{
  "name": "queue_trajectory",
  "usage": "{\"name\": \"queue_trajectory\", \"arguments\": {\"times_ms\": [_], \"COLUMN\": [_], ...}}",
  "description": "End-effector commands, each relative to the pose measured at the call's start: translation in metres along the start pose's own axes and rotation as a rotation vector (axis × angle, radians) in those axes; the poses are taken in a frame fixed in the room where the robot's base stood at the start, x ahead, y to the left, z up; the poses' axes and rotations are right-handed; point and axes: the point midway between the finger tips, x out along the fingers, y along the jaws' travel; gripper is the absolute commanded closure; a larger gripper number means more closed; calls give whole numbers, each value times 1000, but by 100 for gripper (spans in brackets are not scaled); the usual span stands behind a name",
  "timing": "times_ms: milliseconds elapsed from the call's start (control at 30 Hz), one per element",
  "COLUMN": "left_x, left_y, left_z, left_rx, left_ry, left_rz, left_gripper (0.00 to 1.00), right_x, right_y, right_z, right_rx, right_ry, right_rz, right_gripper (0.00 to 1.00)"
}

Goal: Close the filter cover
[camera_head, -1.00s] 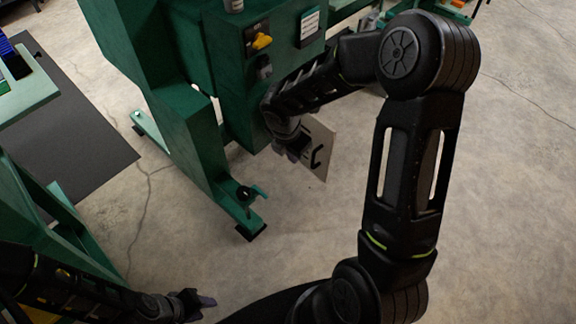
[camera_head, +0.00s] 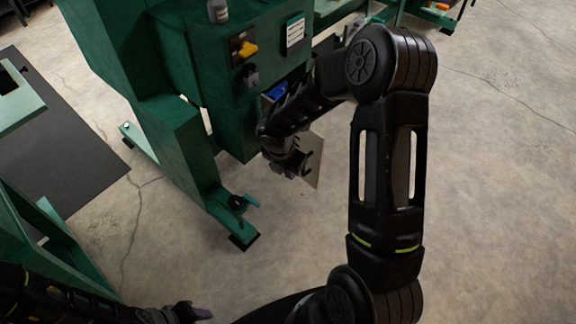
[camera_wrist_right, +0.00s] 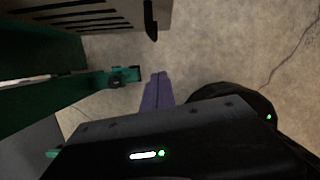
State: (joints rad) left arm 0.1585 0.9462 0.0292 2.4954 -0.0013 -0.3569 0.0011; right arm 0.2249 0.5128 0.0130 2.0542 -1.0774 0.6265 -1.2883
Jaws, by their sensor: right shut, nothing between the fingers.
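The filter cover (camera_head: 315,165) is a pale grey panel that stands out from the side of the green machine, so it is open. In the wrist view its slotted face (camera_wrist_right: 120,17) spans the top left, with a black handle (camera_wrist_right: 151,22) at its right end. My right gripper (camera_head: 291,174) is beside the cover and partly hides it. Its purple fingers (camera_wrist_right: 157,78) are together and empty, below and apart from the handle in the wrist view. My left gripper (camera_head: 200,313) is low at the bottom left, away from the cover; its fingers are too small to judge.
The green machine (camera_head: 190,135) carries a yellow switch (camera_head: 247,48) and a white label (camera_head: 295,30). A blue item (camera_head: 277,90) shows behind my right forearm. Bare concrete (camera_head: 490,200) lies open at right.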

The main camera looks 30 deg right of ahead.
Motion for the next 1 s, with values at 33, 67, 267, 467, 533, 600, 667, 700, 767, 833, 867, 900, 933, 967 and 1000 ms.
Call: {"name": "queue_trajectory", "arguments": {"times_ms": [33,67,267,467,533,600,667,700,767,833,867,900,933,967,1000], "left_x": [2,2,-3,-9,-10,-10,-9,-9,-9,-9,-9,-9,-9,-10,-10], "left_y": [-1,-1,1,4,4,4,4,4,4,4,4,4,4,4,4], "left_z": [0,0,0,0,0,0,0,0,0,0,0,0,0,0,0], "left_rx": [0,0,0,0,0,0,0,0,0,0,0,0,0,0,0], "left_ry": [0,0,0,0,-1,-1,-1,-1,-1,-1,-1,-1,-1,-1,-1], "left_rz": [0,0,0,0,0,0,0,0,0,0,0,0,0,0,0], "left_gripper": [64,64,64,64,64,64,64,64,64,64,64,64,64,64,64], "right_x": [13,19,44,51,52,52,53,53,53,53,53,53,53,53,53], "right_y": [-1,-1,0,0,0,0,0,0,0,0,0,0,0,0,0], "right_z": [-1,-1,13,34,37,39,39,39,39,39,39,39,39,40,40], "right_rx": [1,-1,6,4,2,2,2,1,1,1,1,1,0,-1,-3], "right_ry": [2,2,-1,1,0,0,0,0,0,0,0,0,0,0,0], "right_rz": [-3,-3,0,1,1,1,1,1,1,1,1,1,1,1,2], "right_gripper": [100,100,100,100,100,100,100,100,100,100,100,100,100,100,100]}}
